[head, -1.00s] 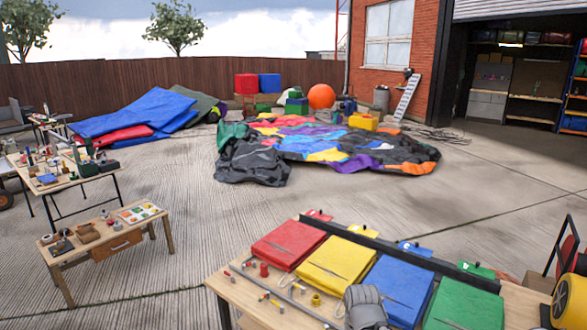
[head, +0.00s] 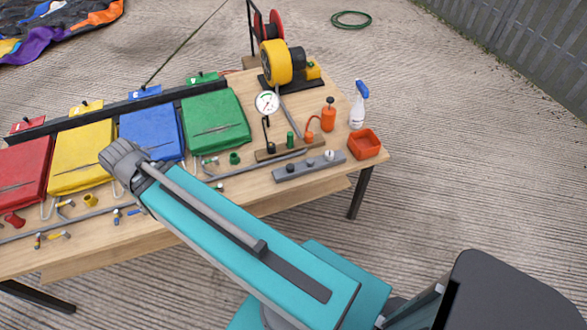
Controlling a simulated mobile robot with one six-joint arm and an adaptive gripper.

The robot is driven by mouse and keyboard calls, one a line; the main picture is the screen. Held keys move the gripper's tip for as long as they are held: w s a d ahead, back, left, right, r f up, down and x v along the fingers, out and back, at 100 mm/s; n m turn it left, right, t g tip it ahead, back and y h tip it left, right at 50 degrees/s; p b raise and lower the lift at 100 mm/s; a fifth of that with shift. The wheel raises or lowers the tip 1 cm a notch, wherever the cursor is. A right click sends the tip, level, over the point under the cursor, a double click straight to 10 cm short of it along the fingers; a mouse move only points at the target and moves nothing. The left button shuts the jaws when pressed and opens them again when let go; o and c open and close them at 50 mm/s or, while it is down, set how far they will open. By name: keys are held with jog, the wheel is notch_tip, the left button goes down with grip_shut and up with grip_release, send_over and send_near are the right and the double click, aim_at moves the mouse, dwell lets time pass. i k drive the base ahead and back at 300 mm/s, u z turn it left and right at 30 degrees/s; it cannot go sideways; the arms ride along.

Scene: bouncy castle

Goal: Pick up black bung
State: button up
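A small dark piece (head: 291,168) stands in the grey strip (head: 282,176) near the right end of the wooden workbench; it looks like the black bung. Another dark piece (head: 271,148) stands on the brown wooden block (head: 264,155) just behind, beside a green piece (head: 291,139) and an orange one (head: 309,138). They are too small for me to tell for certain which dark piece is the bung. My teal arm crosses the front of the bench, its grey end over the blue and yellow bags. I cannot make out gripper fingers.
Red, yellow, blue (head: 150,131) and green (head: 216,119) bags lie on the bench. Paving right of the bench is clear.

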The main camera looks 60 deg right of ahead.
aim_at(290, 168)
jog(key=z, duration=1.6)
